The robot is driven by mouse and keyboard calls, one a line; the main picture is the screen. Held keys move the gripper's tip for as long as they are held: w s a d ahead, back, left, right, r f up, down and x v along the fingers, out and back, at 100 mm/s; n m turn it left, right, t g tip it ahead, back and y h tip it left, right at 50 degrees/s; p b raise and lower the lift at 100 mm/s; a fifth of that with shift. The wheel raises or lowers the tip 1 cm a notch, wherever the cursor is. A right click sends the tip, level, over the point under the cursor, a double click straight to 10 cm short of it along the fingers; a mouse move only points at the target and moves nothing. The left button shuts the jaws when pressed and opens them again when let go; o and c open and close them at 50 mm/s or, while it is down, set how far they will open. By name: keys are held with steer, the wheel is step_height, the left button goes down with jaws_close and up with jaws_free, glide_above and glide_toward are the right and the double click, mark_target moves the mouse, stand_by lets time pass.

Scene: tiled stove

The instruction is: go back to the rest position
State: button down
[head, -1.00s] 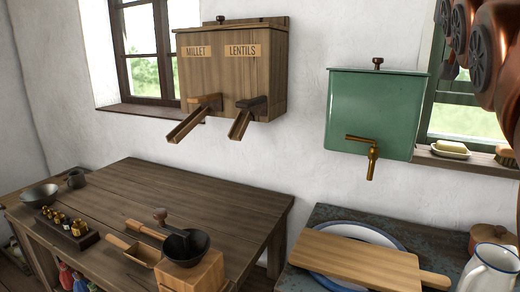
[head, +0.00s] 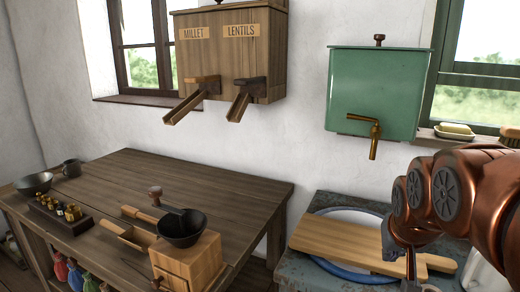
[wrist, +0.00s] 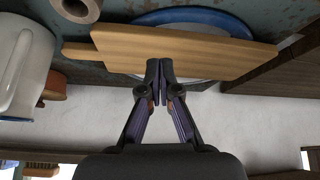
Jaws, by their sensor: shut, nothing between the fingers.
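My gripper (wrist: 160,75) shows in the wrist view with its fingertips together and nothing between them. In that view the fingertips overlap the edge of a wooden board (wrist: 205,52); I cannot tell how far apart they are in depth. In the head view my copper-coloured arm reaches in from the right, and the board (head: 335,245) lies across a white and blue plate (head: 355,213) on the blue-grey counter. The lower end of my arm hangs in front of the board's right part.
A white jug (wrist: 22,75) stands close beside the board's handle. A green water tank (head: 375,95) with a brass tap hangs above the counter. A wooden millet and lentils dispenser (head: 228,58) hangs left of it. The wooden table (head: 200,185) holds a grinder (head: 185,250) and weights (head: 55,208).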

steer(key=s+a+f+n+g+y+b, duration=0.15)
steer(key=s+a+f+g, duration=0.25)
steer(key=s+f, duration=0.6)
steer(key=s+a+f+n+g+b, duration=0.15)
steer(key=s+a+f+g, duration=0.3)
steer(key=s+f, duration=0.65)
step_height(320, 180, up, 29)
steer(key=s+p, duration=0.2)
steer(key=p, duration=2.3)
steer(key=shift+d+r+t, duration=0.15)
steer(key=shift+d+t, duration=0.2)
steer(key=shift+t, duration=0.1)
steer(key=shift+s, duration=0.1)
